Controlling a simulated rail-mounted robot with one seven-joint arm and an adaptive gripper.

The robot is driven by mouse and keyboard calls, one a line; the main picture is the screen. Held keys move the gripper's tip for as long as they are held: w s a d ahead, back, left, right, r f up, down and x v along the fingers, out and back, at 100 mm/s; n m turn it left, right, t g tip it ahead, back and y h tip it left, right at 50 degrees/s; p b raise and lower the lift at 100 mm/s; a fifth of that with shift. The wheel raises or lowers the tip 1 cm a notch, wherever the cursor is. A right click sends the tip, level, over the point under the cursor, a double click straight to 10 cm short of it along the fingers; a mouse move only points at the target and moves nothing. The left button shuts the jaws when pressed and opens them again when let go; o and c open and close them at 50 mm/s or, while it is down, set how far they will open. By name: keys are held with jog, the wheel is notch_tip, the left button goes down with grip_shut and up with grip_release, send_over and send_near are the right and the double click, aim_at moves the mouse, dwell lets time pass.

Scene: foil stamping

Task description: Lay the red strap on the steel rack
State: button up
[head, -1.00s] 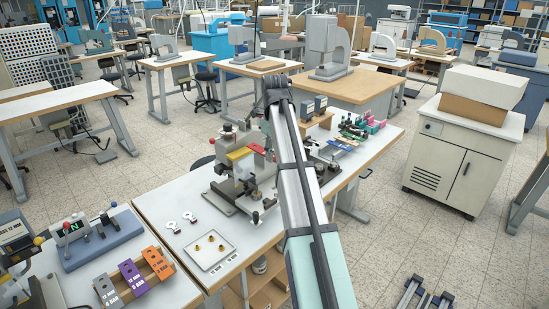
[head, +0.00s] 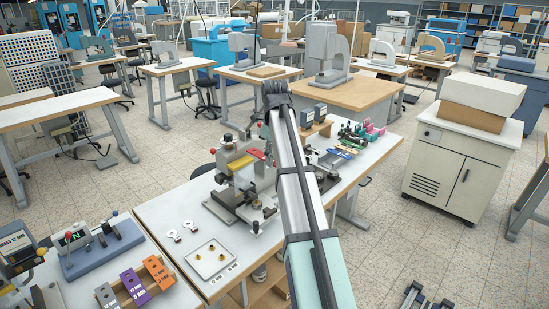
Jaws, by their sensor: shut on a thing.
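A small red strip, which I take to be the red strap (head: 257,153), shows at the upper right of the press on the middle table. It lies just beyond a yellow piece (head: 240,163). My gripper (head: 266,140) is mostly behind my own arm link. Only a little grey shows beside the red strip, and the fingertips are not clear. It appears shut on the strap. I cannot tell whether the strap touches the press. I cannot surely pick out the steel rack; a grey tray-like piece (head: 332,159) lies right of my arm.
The lever press (head: 240,188) stands close left of my arm. A white plate (head: 212,258) with brass pieces and two white tags (head: 188,223) lie in front. Small coloured items (head: 362,132) and a wooden stand (head: 318,127) crowd the right. Open table remains at the left front.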

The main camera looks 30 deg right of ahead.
jog(key=shift+r, duration=0.4)
jog(key=shift+r+p, duration=1.5)
jog(key=shift+p, duration=0.1)
